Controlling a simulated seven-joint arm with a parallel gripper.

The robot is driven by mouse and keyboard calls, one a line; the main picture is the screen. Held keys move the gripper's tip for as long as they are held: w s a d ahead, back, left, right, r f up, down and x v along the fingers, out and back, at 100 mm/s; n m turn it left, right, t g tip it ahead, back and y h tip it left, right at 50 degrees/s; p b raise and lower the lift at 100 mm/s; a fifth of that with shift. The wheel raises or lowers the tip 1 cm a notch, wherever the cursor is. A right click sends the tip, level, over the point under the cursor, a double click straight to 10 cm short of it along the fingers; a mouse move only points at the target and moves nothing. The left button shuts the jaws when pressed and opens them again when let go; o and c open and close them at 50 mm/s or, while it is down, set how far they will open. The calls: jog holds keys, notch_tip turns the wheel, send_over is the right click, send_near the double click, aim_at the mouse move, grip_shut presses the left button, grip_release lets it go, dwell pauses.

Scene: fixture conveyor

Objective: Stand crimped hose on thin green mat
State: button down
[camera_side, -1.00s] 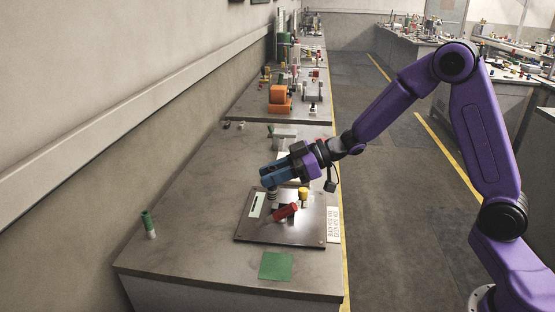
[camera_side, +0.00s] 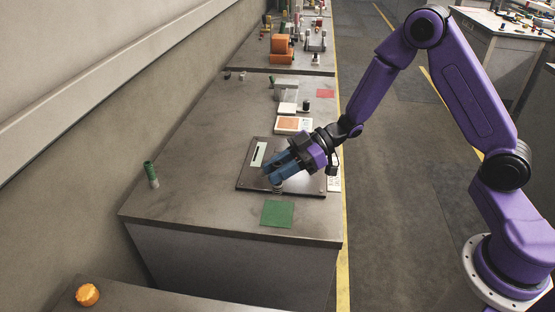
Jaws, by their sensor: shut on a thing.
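The thin green mat (camera_side: 277,213) lies flat on the bench near its front edge, with nothing on it. My gripper (camera_side: 267,175), with blue fingers, is above the dark fixture plate (camera_side: 246,183), behind the mat in the picture. It is shut on a small grey ribbed piece, which looks like the crimped hose (camera_side: 278,189). The hose's lower end shows below the fingers, and its upper part is hidden. I cannot tell whether it touches the plate.
A green and white cylinder (camera_side: 151,174) stands at the bench's left. An orange knob (camera_side: 88,294) sits on a nearer surface.

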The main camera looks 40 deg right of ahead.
aim_at(278, 194)
dwell(0.4)
jog(key=shift+f, duration=3.45)
jog(key=shift+f, duration=0.55)
jog(key=c, duration=0.8)
grip_release()
jog(key=shift+d, duration=0.1)
jog(key=v, duration=1.7)
jog(key=shift+d, duration=0.1)
